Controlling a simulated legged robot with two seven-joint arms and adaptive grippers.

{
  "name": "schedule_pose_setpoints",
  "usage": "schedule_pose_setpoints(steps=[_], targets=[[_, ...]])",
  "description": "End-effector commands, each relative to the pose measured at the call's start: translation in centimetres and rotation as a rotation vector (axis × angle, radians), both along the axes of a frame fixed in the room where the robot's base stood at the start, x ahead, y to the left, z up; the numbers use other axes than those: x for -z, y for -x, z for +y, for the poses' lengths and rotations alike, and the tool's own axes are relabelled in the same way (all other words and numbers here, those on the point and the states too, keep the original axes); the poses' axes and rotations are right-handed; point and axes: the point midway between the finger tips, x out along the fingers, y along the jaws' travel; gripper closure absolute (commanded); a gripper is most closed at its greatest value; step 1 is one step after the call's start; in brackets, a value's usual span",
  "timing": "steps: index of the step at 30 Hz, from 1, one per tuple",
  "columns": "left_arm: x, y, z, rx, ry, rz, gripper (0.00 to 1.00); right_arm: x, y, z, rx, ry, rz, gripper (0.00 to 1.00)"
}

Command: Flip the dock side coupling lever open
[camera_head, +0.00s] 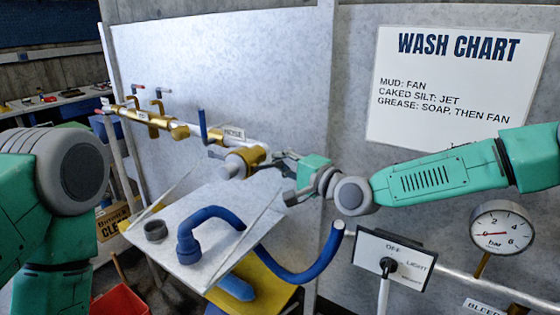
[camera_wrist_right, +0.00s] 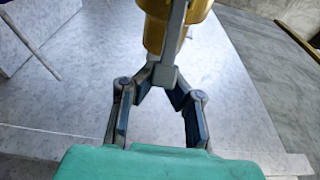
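The brass coupling (camera_head: 243,162) sits on the pipe against the pale panel in the head view. Grey levers stick out on both sides of it; the left one (camera_head: 216,155) stands free. In the right wrist view the brass body (camera_wrist_right: 175,22) is at the top, with a grey lever (camera_wrist_right: 166,60) coming down from it toward me. My right gripper (camera_head: 290,178) is at the right side of the coupling. Its fingertips (camera_wrist_right: 162,84) bend inward and close on both sides of the lever's end. My left arm shows at the left edge; its gripper is out of view.
A tilted white tray (camera_head: 220,262) below holds a blue hose end (camera_head: 205,225) and a dark ring (camera_head: 156,231). A switch box (camera_head: 393,262) and a pressure gauge (camera_head: 502,228) are at the right. More brass fittings (camera_head: 150,120) are on the pipe to the left.

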Motion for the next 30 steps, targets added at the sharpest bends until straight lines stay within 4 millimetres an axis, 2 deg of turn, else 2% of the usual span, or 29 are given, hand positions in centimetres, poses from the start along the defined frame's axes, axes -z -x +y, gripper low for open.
schedule_pose_setpoints(steps=[7, 10, 22, 26, 30], targets=[[0.0, 0.0, 0.1, -0.003, -0.001, 0.0, 0.6, 0.2, 0.2, 0.3, -0.005, 0.004, 0.003, 0.98], [0.0, 0.0, 0.1, -0.002, -0.001, 0.0, 0.6, 0.1, 0.2, 0.1, -0.006, 0.001, 0.001, 0.63], [-0.1, 0.3, 0.0, -0.001, -0.001, -0.002, 0.6, 0.0, 0.6, -0.3, -0.006, 0.0, 0.0, 0.62], [-0.1, 0.3, 0.1, -0.002, -0.001, -0.003, 0.6, 0.1, 1.9, -1.6, -0.004, 0.0, 0.001, 0.62], [0.0, 0.3, 0.1, -0.002, 0.0, -0.003, 0.6, 0.1, 4.0, -3.7, -0.004, 0.0, 0.003, 0.62]])
